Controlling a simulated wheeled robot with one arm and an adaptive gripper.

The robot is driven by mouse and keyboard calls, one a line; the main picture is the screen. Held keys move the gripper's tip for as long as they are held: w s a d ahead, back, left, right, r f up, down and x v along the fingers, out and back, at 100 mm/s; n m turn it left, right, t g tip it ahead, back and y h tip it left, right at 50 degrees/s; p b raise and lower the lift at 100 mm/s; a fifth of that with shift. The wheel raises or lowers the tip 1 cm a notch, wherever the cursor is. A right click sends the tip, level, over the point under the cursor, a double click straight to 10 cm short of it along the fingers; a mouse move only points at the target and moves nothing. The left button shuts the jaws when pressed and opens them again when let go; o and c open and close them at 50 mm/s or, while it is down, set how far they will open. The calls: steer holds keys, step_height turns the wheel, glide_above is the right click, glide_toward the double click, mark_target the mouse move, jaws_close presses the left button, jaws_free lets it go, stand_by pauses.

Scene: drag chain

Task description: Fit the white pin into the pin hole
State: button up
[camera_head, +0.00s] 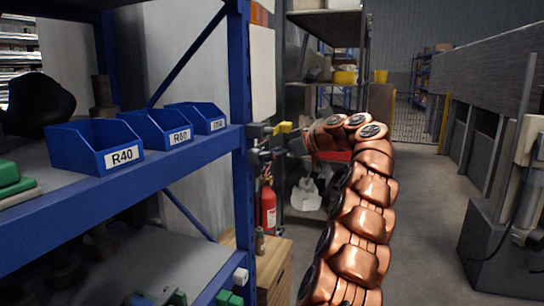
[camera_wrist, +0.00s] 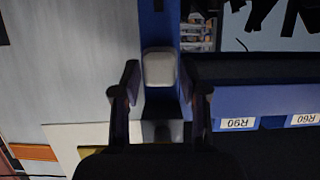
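A pale, rounded block, which looks like the white pin (camera_wrist: 160,68), shows in the wrist view in front of the blue post. My gripper (camera_wrist: 161,92) has its two dark fingers spread on either side of it, with a visible gap on each side, so it looks open. In the head view my gripper (camera_head: 262,143) is beside the blue post at the height of the shelf beam, partly hidden by its own parts. Another white piece (camera_head: 240,276) sits lower on the post. I cannot make out the pin hole.
My copper-coloured arm curls over from the right. The blue shelf post (camera_head: 239,90) and shelf beam (camera_head: 150,180) are close to the gripper. Blue bins (camera_head: 95,147) stand on the shelf. A fire extinguisher (camera_head: 268,207) is below. The aisle floor (camera_head: 425,235) at right is clear.

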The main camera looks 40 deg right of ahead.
steer(key=shift+o, duration=1)
steer(key=v, duration=1.2)
stand_by(0.6)
